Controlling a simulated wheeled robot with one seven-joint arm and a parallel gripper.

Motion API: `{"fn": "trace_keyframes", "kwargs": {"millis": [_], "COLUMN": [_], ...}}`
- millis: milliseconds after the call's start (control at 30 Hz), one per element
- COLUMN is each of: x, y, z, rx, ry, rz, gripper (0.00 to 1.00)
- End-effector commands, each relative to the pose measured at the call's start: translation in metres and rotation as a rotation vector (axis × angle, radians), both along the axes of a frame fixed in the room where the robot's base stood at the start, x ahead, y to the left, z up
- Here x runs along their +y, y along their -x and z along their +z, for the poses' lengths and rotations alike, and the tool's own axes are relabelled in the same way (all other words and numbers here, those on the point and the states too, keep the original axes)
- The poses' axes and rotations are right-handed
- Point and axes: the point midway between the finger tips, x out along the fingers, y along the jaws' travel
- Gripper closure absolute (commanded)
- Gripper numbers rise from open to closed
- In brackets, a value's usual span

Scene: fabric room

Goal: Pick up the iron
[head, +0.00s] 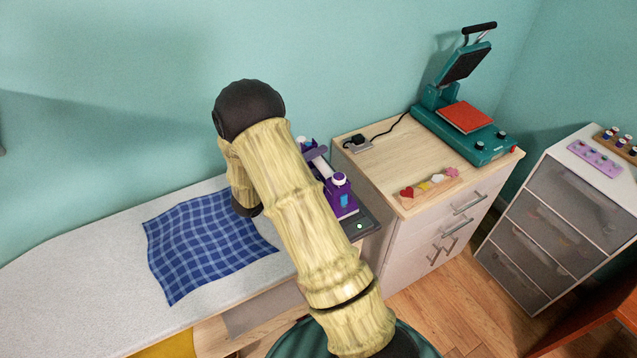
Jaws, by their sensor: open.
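The iron (341,192), purple and white with a small blue panel, is partly hidden behind my arm. It sits on a dark base (367,222) with a small light, at the right end of the ironing board (60,270). Its left side and underside are covered by my arm. My arm rises from the bottom of the view and bends down again behind itself, over the blue cloth. My gripper is hidden and I cannot see its fingers.
A blue checked cloth (200,240) lies on the board. A drawer unit (570,185) stands further right. The board's left part is clear.

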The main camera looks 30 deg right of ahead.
Motion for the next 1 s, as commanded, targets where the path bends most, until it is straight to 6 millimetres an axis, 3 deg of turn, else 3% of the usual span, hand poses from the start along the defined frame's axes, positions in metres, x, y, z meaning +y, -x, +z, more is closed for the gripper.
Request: {"fn": "trace_keyframes", "kwargs": {"millis": [567,800,1000], "x": [-0.0032,-0.0032,-0.0032], "y": [-0.0007,-0.0007,-0.0007], "z": [-0.0003,-0.0003,-0.0002], "rx": [0.0,0.0,0.0], "ry": [0.0,0.0,0.0], "rz": [0.0,0.0,0.0], "gripper": [0.51,0.97,1.0]}}
